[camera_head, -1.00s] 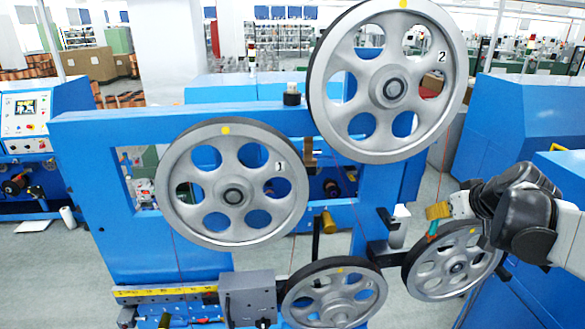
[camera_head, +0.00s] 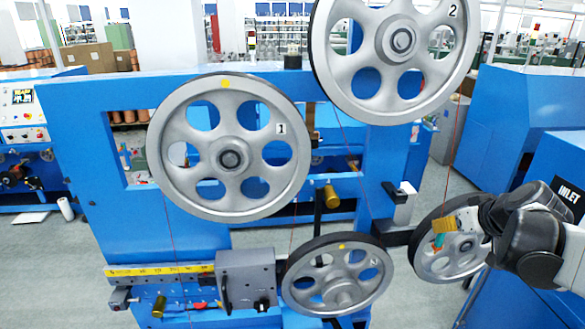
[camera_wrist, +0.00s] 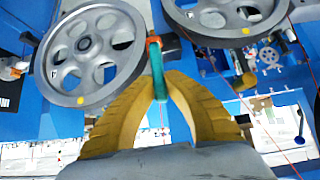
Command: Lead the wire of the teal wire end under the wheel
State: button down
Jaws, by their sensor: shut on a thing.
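My gripper (camera_head: 452,232) is shut on the teal wire end (camera_head: 438,241) in front of the lower right grey wheel (camera_head: 426,262), whose right part my arm hides. In the wrist view, the yellow fingers of my gripper (camera_wrist: 160,85) close around the teal wire end (camera_wrist: 157,72), which has an orange tip. A thin red wire (camera_head: 458,130) runs down from the right side of wheel 2 towards my gripper. In the wrist view, a grey wheel (camera_wrist: 68,55) is at upper left and another (camera_wrist: 228,20) at the top right. I cannot tell whether the wire touches the lower right wheel.
Wheel 1 (camera_head: 178,150) and wheel 2 (camera_head: 377,45) hang on the blue frame (camera_head: 90,150). Another lower wheel (camera_head: 310,284) stands left of my gripper, with a grey block (camera_head: 245,275) beside it. A blue cabinet (camera_head: 560,150) marked INLET is at the right.

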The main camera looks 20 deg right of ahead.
jog(key=s+f+b, duration=0.3)
jog(key=f+b, duration=0.8)
jog(key=f, duration=0.3)
jog(key=shift+d+f, duration=0.2)
jog(key=shift+f, duration=0.2)
jog(key=shift+s, duration=0.1)
